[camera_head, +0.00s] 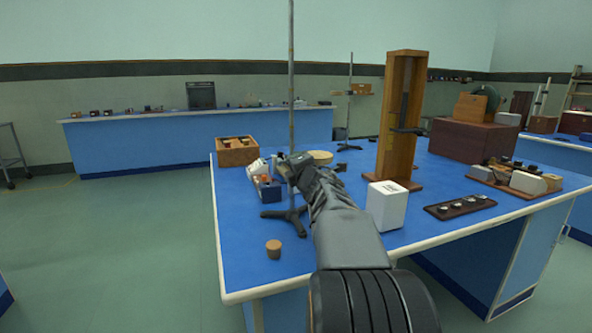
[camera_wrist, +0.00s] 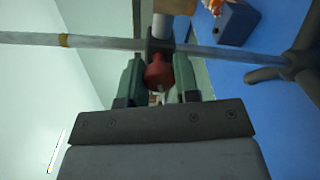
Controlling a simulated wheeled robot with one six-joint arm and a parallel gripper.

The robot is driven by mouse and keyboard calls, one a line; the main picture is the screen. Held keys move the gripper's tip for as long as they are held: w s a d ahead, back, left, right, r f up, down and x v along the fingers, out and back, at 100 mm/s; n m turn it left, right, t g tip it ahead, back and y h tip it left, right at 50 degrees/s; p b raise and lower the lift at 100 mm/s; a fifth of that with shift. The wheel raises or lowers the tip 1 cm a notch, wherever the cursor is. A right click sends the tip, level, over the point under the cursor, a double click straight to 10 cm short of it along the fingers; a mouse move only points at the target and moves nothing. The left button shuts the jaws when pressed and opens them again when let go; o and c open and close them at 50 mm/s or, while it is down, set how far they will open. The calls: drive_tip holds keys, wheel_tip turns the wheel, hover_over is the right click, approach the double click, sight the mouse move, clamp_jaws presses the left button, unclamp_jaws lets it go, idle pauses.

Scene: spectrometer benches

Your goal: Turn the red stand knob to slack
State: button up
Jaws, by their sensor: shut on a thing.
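The red stand knob (camera_wrist: 158,72) shows in the wrist view, on a dark clamp around the metal stand rod (camera_wrist: 100,41). My gripper (camera_wrist: 158,78) has its two green-grey fingers on either side of the knob and is shut on it. In the head view my gripper (camera_head: 291,162) is at the stand rod (camera_head: 291,80), above the stand's dark tripod foot (camera_head: 288,216) on the blue bench. The knob is hidden by my gripper and arm in the head view.
A blue box (camera_head: 268,189) stands just behind the rod, with a wooden box (camera_head: 237,151) farther back. A cork (camera_head: 273,249) lies near the front left. A white block (camera_head: 386,205) and a tall wooden frame (camera_head: 387,120) stand to the right. The front left bench top is mostly clear.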

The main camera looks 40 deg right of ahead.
drive_tip(key=shift+n, duration=0.3)
idle(0.4)
drive_tip(key=o, duration=0.9)
drive_tip(key=p+v, duration=0.2)
drive_tip(key=v, duration=1.1)
drive_tip(key=shift+s+a, duration=0.2)
drive_tip(key=shift+s, duration=0.15)
drive_tip(key=shift+r, duration=0.15)
